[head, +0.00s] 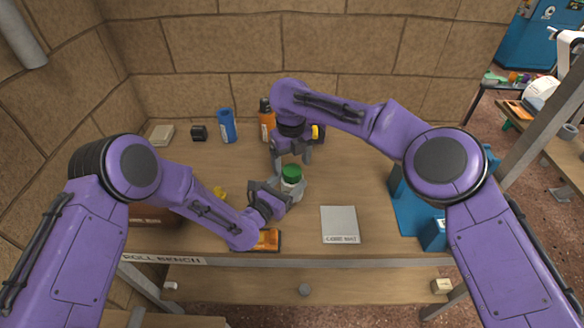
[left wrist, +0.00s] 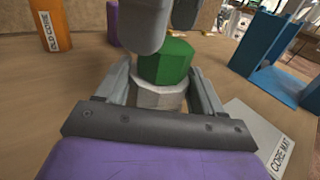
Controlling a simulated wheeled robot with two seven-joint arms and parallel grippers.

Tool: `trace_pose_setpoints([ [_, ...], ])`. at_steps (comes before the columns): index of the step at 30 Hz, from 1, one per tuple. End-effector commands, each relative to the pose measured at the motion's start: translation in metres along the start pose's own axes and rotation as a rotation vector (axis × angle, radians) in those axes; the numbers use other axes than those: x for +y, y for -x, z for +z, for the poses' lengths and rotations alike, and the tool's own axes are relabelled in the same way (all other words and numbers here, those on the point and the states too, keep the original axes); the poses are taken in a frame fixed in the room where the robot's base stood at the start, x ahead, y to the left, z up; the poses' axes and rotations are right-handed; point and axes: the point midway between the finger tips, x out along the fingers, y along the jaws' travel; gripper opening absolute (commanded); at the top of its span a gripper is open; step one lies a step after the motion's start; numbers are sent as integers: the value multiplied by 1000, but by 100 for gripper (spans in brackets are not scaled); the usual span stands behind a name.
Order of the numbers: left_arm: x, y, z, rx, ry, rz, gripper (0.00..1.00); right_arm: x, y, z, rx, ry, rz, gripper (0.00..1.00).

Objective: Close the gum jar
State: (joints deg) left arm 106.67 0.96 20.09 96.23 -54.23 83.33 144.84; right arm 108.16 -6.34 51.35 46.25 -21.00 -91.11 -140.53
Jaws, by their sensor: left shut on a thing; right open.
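The gum jar is a pale, whitish jar (left wrist: 158,97) with a green lid (head: 291,172) on top. It stands on the wooden bench. In the left wrist view the green lid (left wrist: 166,60) sits on the jar and looks slightly off to one side; I cannot tell whether it is fully seated. My left gripper (head: 293,188) is shut on the jar body from the left, its fingers on either side. My right gripper (head: 291,158) is open just above the lid, pointing down. Its finger partly hides the lid in the left wrist view.
A white core mat (head: 340,224) lies to the right of the jar. A blue stand (head: 415,213) is at the right. A blue can (head: 226,126), an orange cylinder (head: 267,124) and a small black box (head: 199,133) stand at the back. An orange item (head: 267,240) lies near the front edge.

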Motion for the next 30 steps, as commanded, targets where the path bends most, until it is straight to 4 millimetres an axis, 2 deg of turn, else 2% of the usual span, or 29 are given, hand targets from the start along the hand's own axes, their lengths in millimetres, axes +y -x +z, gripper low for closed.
trace_pose_setpoints([
  [3, 1, 0, 0, -1, 0, 2, 0, 0, 12, 0, 0, 1, -2, 81],
  [9, 1, 0, 0, -1, 0, 3, 0, 0, 12, 0, 2, 1, -2, 81],
  [11, 1, 0, 0, -1, 0, 3, 0, 0, 14, 0, 1, 15, -1, 77],
  [15, 2, 0, 0, -1, 0, 3, 0, -1, 39, 0, -1, 203, 1, 77],
  [18, 2, 0, 0, -1, 0, 3, 0, -1, 47, 0, 2, 285, 0, 77],
  [26, 2, 0, 0, -1, 0, 4, 0, -1, 46, 0, 3, 289, -1, 77],
  [30, 2, 0, 0, -1, 0, 4, 0, -1, 33, -1, 5, 288, 0, 77],
])
